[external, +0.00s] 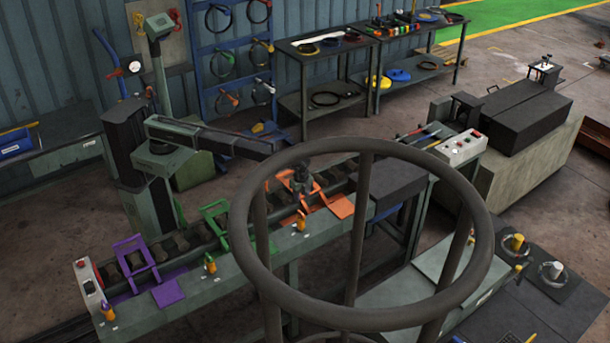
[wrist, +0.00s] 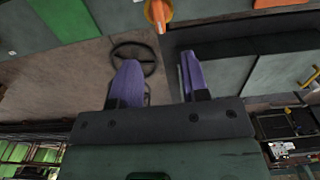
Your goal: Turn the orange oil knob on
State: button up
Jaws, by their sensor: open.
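A small orange knob (external: 301,222) sits on the front face of the long bench, below the orange bracket (external: 340,205). In the wrist view an orange knob (wrist: 158,12) with a pale tip shows at the top edge, beyond and roughly between my fingertips. My gripper (wrist: 158,64) has two purple fingers, spread apart with nothing between them. In the external view my gripper (external: 301,183) is over the bench beside the orange bracket, above the knob. Its fingers are hard to make out there.
Similar orange knobs sit by the green bracket (external: 216,224) and the purple bracket (external: 132,258). A large grey handwheel (external: 246,275) fills the foreground and partly blocks the external view. A dark block (external: 390,183) stands on the bench right of the orange bracket.

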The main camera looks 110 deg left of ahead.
aim_at(301, 212)
notch_tip(301, 212, down, 11)
jog(key=b, duration=1.1)
jog(key=shift+s+f, duration=0.1)
grip_shut()
